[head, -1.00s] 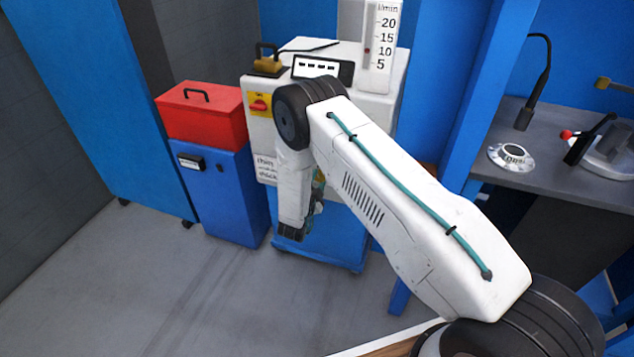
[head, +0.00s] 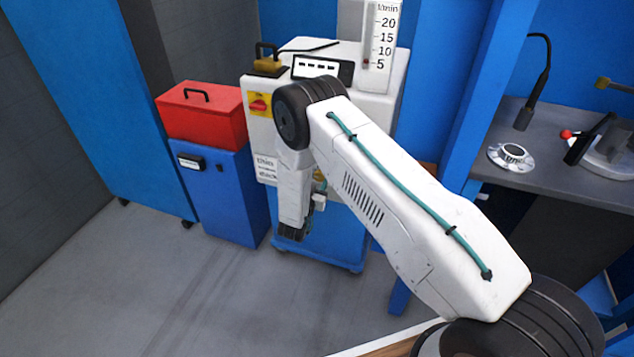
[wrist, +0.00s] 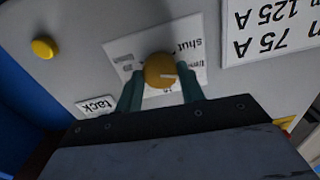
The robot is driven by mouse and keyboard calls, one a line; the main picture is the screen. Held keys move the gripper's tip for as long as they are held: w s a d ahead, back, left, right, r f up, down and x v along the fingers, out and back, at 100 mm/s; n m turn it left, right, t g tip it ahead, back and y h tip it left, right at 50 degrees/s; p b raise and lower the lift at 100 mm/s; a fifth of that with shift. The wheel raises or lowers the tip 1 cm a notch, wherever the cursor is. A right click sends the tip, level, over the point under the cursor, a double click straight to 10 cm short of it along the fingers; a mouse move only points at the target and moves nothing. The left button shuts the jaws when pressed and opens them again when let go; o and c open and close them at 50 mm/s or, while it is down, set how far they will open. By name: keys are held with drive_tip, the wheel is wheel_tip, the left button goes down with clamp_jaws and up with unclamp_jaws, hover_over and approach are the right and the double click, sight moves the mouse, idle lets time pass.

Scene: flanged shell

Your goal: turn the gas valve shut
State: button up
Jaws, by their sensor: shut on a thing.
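The gas valve is a round yellow-brown knob (wrist: 158,68) on the white machine's front panel, over a white label. My gripper (wrist: 160,82) is shut on the knob, with one teal finger on each side of it. The word "shut" (wrist: 189,46) on the label stands upside down, above and right of the knob. In the head view my arm hides the knob and fingertips. The flow gauge (head: 383,45) on top of the machine has its red float near 5.
A yellow button (wrist: 44,46) and a "tack" label (wrist: 96,105) share the panel. A red toolbox (head: 205,118) sits on a blue cabinet (head: 225,195) left of the machine. A grey bench (head: 570,165) stands at right. The floor at front left is clear.

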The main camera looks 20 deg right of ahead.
drive_tip(key=n, duration=0.4)
drive_tip(key=shift+n, duration=0.3)
drive_tip(key=n, duration=0.4)
drive_tip(key=shift+n, duration=0.3)
drive_tip(key=o, duration=1)
drive_tip(key=shift+c, duration=0.2)
drive_tip(key=v, duration=0.8)
drive_tip(key=shift+w, duration=0.1)
